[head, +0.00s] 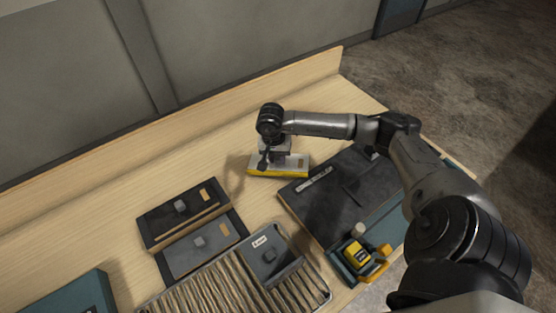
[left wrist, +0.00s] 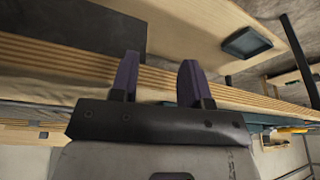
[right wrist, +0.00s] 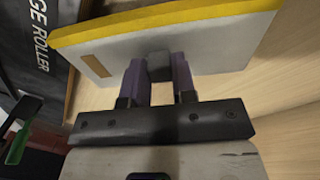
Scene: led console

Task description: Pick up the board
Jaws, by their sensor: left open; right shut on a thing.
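A white board with a yellow edge (head: 292,172) is at the back middle of the wooden table. It also shows in the right wrist view (right wrist: 215,50), with a grey block-shaped knob (right wrist: 159,66) and a tan label. My right gripper (head: 271,153) is over the board and shut on the knob, which sits between its fingers in the right wrist view (right wrist: 158,82). I cannot tell whether the board touches the tabletop. My left gripper (left wrist: 158,80) is open and empty beside the table's layered edge; it is not seen in the head view.
Two dark boards with knobs (head: 165,222) lie left of centre, and another dark board (head: 262,262) is on a slatted rack (head: 215,290). A yellow-and-teal device (head: 357,256) is at the front. A raised ledge runs along the back.

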